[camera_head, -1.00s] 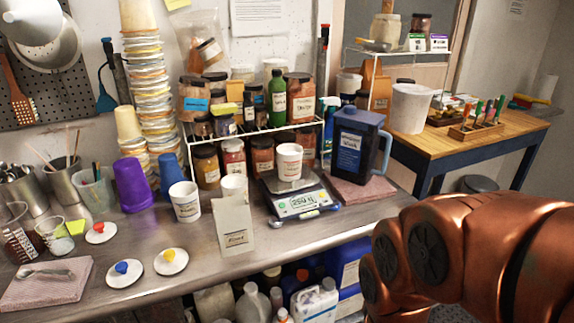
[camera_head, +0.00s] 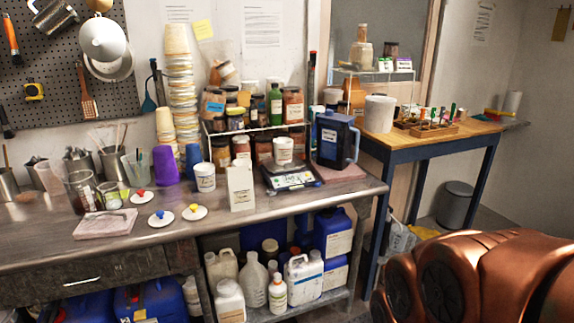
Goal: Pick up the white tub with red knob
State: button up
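A small white disc-shaped lid with a red knob (camera_head: 142,197) lies on the metal bench (camera_head: 110,254) at left centre. No white tub bearing a red knob is visible. Two similar white lids, one with a blue knob (camera_head: 161,219) and one with a yellow knob (camera_head: 194,212), lie nearby. A white labelled tub (camera_head: 205,179) stands behind them, and another white tub (camera_head: 283,150) sits on the digital scale (camera_head: 290,181); neither shows a knob. Copper-coloured links of my arm fill the lower right, well apart from the lids. My gripper is out of view.
A white carton (camera_head: 241,189) stands between the tubs. A purple cup (camera_head: 166,164), a dark blue jug (camera_head: 333,139) and a folded cloth (camera_head: 104,224) are on the bench. Bottles fill the shelf below. A wooden table (camera_head: 440,140) and grey bin (camera_head: 455,204) stand right.

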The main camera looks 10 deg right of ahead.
aim_at(282, 146)
jog(key=u, duration=1.1)
jog(key=i, duration=1.55)
jog(key=z, duration=0.9)
jog(key=i, duration=0.55)
